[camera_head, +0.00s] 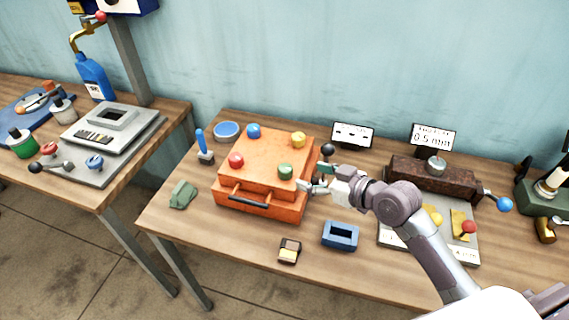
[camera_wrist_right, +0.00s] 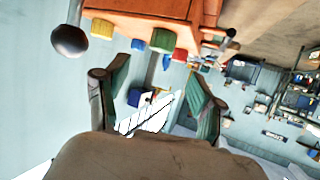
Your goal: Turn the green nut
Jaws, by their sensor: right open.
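The green nut (camera_head: 285,171) sits on top of the orange box (camera_head: 262,150), near its front right corner. It also shows in the right wrist view (camera_wrist_right: 162,40), beyond and between my fingers. My right gripper (camera_head: 312,178) is just right of the box, close to the green nut. Its two fingers stand apart and empty, and in the right wrist view my right gripper (camera_wrist_right: 155,75) has a gap between its fingertips and the nut. My left gripper is not in view.
Red (camera_head: 236,160), blue (camera_head: 254,131) and yellow (camera_head: 298,139) knobs share the box top. A black ball lever (camera_head: 327,149) stands behind my right gripper. A blue frame (camera_head: 340,235) and a small block (camera_head: 289,250) lie in front.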

